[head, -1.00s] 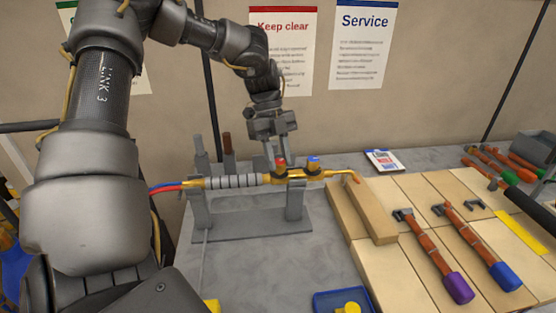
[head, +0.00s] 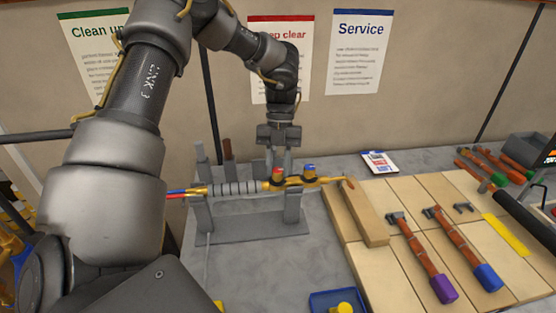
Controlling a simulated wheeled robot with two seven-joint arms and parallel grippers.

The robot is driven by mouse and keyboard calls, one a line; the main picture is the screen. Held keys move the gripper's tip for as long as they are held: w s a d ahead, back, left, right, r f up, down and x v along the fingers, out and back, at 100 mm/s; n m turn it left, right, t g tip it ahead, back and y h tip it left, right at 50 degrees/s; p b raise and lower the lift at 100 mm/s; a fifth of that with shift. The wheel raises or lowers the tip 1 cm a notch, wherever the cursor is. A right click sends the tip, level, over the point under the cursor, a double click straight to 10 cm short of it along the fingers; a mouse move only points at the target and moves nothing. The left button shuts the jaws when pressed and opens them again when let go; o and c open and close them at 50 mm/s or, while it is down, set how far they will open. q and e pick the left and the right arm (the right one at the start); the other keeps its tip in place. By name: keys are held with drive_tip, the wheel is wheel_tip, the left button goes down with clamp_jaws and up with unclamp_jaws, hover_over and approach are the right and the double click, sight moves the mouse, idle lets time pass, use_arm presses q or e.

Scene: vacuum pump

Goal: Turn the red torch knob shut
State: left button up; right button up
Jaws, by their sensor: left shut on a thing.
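The torch (head: 240,188) lies level across a grey stand (head: 292,208), with a ribbed grip, a brass body and a bent tip to the right. Its red knob (head: 278,174) stands on top of the brass body. The blue knob (head: 309,172) is just to its right. My left gripper (head: 279,170) points down from above and behind, its fingers shut on the red knob and partly hiding it. The knob's turn angle is too small to read. My right gripper is not in view.
A wooden block (head: 362,215) lies right of the torch tip. Purple-ended (head: 430,265) and blue-ended (head: 470,250) tools lie on wooden boards. A blue tray (head: 318,300) sits at the front. A red and blue hose leaves the torch leftward, behind my arm.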

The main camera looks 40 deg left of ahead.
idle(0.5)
use_arm(q)
drive_tip(key=o, duration=1)
drive_tip(key=shift+w+a+r, duration=0.15)
drive_tip(key=shift+w+r, duration=0.1)
drive_tip(key=shift+r, duration=0.25)
drive_tip(key=shift+p+v, duration=2.5)
drive_tip(key=shift+v, duration=2.35)
